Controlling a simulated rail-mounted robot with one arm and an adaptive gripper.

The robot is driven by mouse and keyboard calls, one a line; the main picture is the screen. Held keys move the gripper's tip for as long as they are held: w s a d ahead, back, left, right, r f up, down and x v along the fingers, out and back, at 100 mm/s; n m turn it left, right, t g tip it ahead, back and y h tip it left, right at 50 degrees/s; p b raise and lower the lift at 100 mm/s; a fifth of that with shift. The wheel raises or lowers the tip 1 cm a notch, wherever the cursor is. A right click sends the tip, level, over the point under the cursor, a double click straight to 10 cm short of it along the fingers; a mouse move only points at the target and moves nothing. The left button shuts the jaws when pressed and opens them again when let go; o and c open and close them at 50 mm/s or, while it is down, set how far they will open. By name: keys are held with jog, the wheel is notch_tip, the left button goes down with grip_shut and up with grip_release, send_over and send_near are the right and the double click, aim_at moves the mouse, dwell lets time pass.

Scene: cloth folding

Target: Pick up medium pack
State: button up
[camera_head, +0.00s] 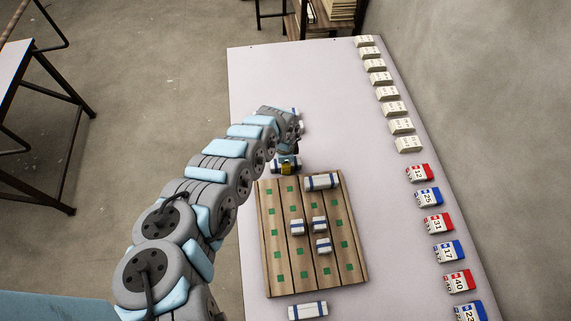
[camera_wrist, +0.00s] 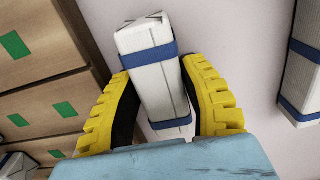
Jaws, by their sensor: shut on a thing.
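A white medium pack with blue bands (camera_wrist: 150,72) is between the two ridged yellow fingers of my gripper (camera_wrist: 163,82) in the wrist view. The fingers are shut on its sides, and its far end sticks out beyond them. In the head view my gripper (camera_head: 287,167) is just beyond the far left edge of the wooden pallet (camera_head: 262,225), and it partly hides the pack (camera_head: 275,166). I cannot tell whether the pack touches the table.
A similar pack (camera_head: 321,182) and three small packs (camera_head: 323,246) lie on the pallet with green squares. Another pack (camera_head: 307,311) lies at the near edge. Packs partly show behind my wrist (camera_head: 299,127). Numbered boxes (camera_head: 434,223) and pale boxes (camera_head: 388,93) line the table's right side.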

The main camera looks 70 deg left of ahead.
jog(key=shift+r, duration=0.15)
jog(key=shift+s+r, duration=0.1)
jog(key=shift+r, duration=0.4)
notch_tip(320, 180, up, 3)
jog(key=shift+f+p, duration=0.2)
jog(key=shift+p, duration=0.35)
jog(key=s+d+r+p, duration=0.8)
jog(key=s+r+p, duration=0.1)
jog(key=s+p, duration=0.2)
jog(key=shift+d+p, duration=0.15)
jog(key=shift+p, duration=0.3)
